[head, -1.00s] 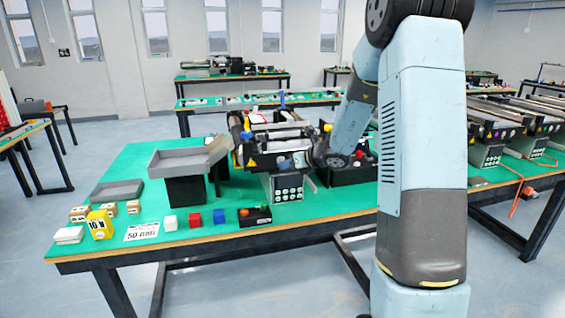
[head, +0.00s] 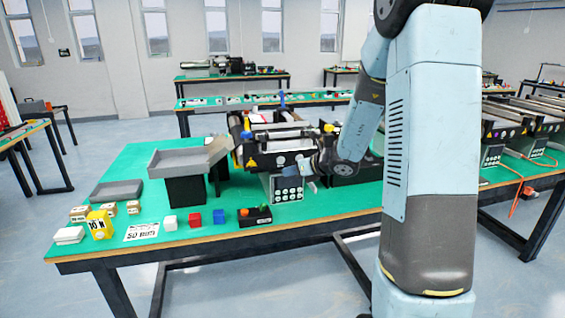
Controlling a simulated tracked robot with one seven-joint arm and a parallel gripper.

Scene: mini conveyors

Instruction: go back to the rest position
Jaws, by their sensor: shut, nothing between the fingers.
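My gripper (head: 302,168) shows small at the end of my arm, in front of the mini conveyor (head: 280,140) and just above its grey control box (head: 287,190). It is shut and holds nothing. My large blue-grey arm link stands on the right of the view and hides part of the table behind it.
A grey tray on a black stand (head: 186,188) is left of the conveyor.

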